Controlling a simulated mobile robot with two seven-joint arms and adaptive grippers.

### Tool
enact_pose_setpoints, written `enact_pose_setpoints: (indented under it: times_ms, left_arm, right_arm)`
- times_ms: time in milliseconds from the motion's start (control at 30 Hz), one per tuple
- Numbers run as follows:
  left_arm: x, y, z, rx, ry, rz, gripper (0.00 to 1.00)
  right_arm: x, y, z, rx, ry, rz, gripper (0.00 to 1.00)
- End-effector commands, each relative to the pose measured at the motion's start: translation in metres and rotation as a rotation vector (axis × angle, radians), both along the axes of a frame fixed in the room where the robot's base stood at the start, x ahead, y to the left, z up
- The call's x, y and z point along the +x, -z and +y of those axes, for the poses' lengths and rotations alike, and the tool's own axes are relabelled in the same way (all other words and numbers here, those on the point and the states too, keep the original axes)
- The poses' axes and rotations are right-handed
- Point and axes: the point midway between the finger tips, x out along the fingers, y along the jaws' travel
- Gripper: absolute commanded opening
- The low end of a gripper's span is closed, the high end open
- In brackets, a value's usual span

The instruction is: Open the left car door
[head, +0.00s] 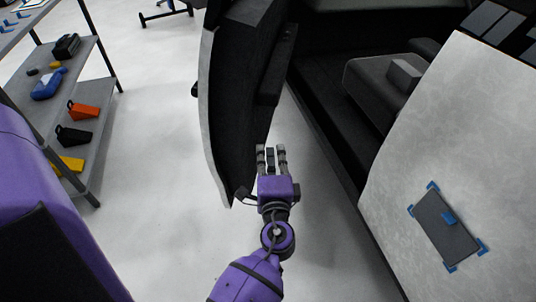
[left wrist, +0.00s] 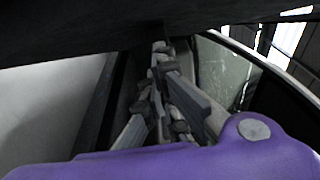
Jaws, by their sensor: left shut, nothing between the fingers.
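The left car door (head: 240,90) stands swung out from the car body (head: 385,190), with a wide gap between them and the dark interior showing. Its outer skin is pale and its inner panel black. My left gripper (head: 270,150) is shut and empty at the lower end of the door's inner side, in the opening. Whether it touches the door I cannot tell. In the left wrist view its fingers (left wrist: 165,80) lie close together below a dark surface. My right gripper is not in view.
A grey shelf rack (head: 92,105) with tools and small boxes stands at the left. A grey seat (head: 375,85) is inside the car. A dark rectangle with blue corners (head: 445,228) lies on the pale car panel. The floor between rack and door is clear.

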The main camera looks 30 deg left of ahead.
Motion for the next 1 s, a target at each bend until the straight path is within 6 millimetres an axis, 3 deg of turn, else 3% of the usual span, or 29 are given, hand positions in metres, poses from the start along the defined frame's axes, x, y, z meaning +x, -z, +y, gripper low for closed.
enact_pose_setpoints:
  times_ms: [300,600,1000]
  left_arm:
    - [0.055,-0.003,0.042,-0.001,0.001,-0.002,0.0]
    - [0.038,-0.003,0.074,-0.002,0.002,0.0,0.0]
    - [0.037,-0.002,0.077,-0.001,0.002,0.0,0.0]
  right_arm:
    - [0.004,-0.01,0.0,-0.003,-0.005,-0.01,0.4]
    - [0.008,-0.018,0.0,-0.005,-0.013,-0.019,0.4]
    - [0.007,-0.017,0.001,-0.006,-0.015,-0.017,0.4]
